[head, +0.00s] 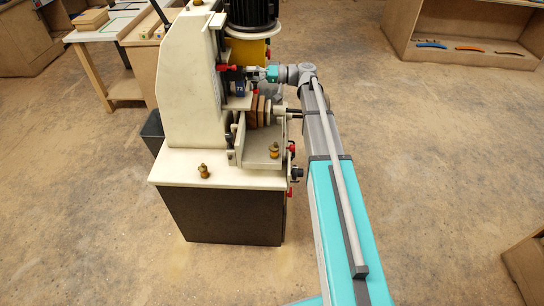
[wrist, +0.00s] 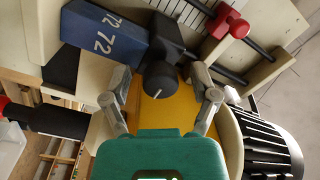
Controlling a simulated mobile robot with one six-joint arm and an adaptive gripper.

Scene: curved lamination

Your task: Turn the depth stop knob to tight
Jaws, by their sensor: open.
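A dark round knob with a white pointer line (wrist: 159,80) shows in the wrist view, on a dark block above a yellow surface; it appears to be the depth stop knob. No tight or loose marking is readable. My gripper (wrist: 158,76) is open, with one grey finger on each side of the knob and visible gaps between. The fingers do not appear to touch it. In the head view my gripper (head: 256,74) reaches from the right to the machine's front, below the motor; the knob cannot be made out there.
A blue block marked 72 (wrist: 104,34) is close to the left finger. A red knob on a rod (wrist: 231,23) is at upper right, and the black ribbed motor (wrist: 270,145) at lower right. The cream machine (head: 187,75) stands on a dark cabinet (head: 225,215); open floor surrounds it.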

